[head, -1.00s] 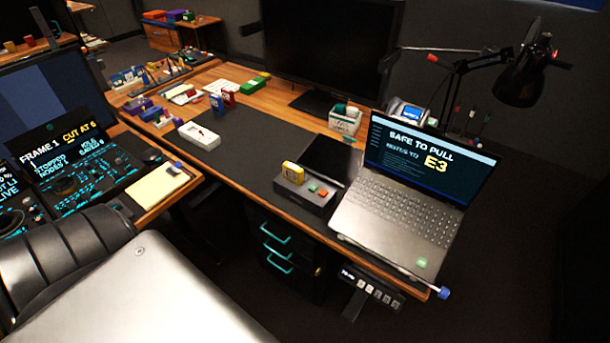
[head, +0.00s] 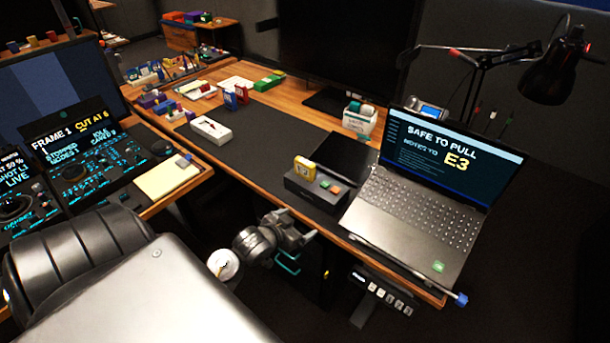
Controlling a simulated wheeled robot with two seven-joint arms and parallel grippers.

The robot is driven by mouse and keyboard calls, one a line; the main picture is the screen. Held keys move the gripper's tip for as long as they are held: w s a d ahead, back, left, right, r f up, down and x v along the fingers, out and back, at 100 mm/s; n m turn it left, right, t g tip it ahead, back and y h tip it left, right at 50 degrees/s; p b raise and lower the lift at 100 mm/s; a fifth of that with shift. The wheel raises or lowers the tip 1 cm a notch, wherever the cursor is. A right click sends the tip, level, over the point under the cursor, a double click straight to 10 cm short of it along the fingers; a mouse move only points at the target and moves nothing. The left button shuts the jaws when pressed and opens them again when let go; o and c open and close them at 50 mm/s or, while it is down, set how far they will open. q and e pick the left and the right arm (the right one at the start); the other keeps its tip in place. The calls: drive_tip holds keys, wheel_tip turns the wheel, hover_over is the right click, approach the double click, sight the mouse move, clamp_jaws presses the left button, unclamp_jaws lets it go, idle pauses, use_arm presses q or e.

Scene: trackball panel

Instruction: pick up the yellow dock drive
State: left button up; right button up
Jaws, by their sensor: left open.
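The yellow dock drive (head: 305,167) stands upright in the back left part of a dark dock (head: 313,190) near the desk's front edge. The dock has a green and an orange button on its right side. My left gripper (head: 300,238) is at the front edge of the desk, nearer to the camera than the dock and below it in the picture. It is open, with nothing seen between its fingers, and apart from the drive. My right gripper is out of view.
An open laptop (head: 410,205) right of the dock reads "SAFE TO PULL" and "NOTES TO E3". A black tablet-like slab (head: 345,152) lies behind the dock. A white box (head: 211,128) is at the left. The dark desk mat (head: 265,140) between is mostly clear.

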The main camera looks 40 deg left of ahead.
sight(307, 161)
use_arm(q)
drive_tip(key=w+a+r+n+t, duration=0.1)
drive_tip(key=w+a+r+t, duration=0.45)
drive_tip(key=a+r, duration=0.35)
drive_tip(key=shift+w+d+r, duration=0.15)
drive_tip(key=shift+w+d, duration=0.1)
drive_tip(key=shift+w, duration=0.55)
drive_tip(key=shift+w+d+r, duration=0.15)
drive_tip(key=shift+w+d, duration=0.05)
drive_tip(key=shift+w, duration=0.65)
drive_tip(key=shift+w+d+r, duration=0.15)
drive_tip(key=shift+w+d, duration=0.1)
drive_tip(key=shift+w, duration=0.55)
drive_tip(key=shift+w+a+p, duration=0.15)
drive_tip(key=shift+w+p, duration=0.2)
drive_tip(key=shift+w, duration=0.95)
drive_tip(key=shift+w+a+p, duration=0.15)
drive_tip(key=shift+w+p, duration=0.15)
drive_tip(key=shift+w, duration=1)
drive_tip(key=c, duration=1.1)
drive_tip(key=shift+c, duration=0.2)
drive_tip(key=shift+r, duration=0.1)
